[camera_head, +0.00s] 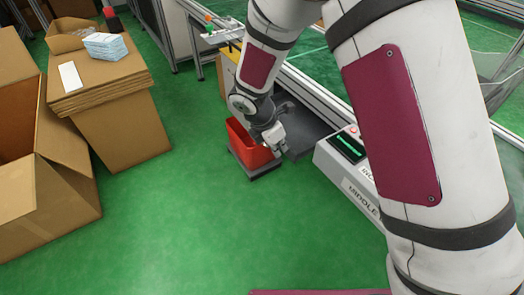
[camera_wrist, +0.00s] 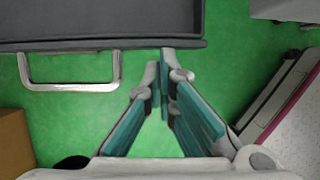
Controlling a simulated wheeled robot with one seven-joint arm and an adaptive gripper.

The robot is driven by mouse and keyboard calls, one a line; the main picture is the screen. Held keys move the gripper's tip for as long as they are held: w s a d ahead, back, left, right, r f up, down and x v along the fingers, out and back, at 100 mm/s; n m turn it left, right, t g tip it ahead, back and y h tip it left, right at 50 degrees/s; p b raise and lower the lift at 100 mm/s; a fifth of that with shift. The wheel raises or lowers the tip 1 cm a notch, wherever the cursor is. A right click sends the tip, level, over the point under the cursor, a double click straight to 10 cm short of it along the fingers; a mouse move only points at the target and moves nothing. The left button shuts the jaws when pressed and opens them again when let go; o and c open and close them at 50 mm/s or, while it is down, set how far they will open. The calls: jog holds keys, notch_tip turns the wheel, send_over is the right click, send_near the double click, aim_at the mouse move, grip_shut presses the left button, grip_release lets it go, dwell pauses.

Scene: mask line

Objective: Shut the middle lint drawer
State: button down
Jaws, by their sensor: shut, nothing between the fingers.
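A dark grey open drawer (camera_wrist: 100,22) fills the upper left of the wrist view, with a pale metal pull handle (camera_wrist: 70,86) on its front. In the head view a dark grey tray-like surface (camera_head: 308,128) extends beside the machine; the gripper partly covers this area. My gripper (camera_wrist: 160,72) is shut and empty. Its fingertips are at the drawer's front edge, right of the handle; I cannot tell whether they touch. In the head view my gripper (camera_head: 281,147) points down beside a red bin. A "MIDDLE" label (camera_head: 361,198) is on the white machine housing (camera_head: 335,165).
The red bin (camera_head: 247,150) stands close to my gripper's left. Cardboard boxes (camera_head: 110,105) stand at the left, one bearing a pack of masks (camera_head: 105,46). Green floor (camera_head: 200,220) is clear in the middle. My arm hides much of the right side.

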jog(key=p, duration=0.5)
send_near(324, 134)
jog(key=x, duration=0.4)
jog(key=shift+f, duration=0.45)
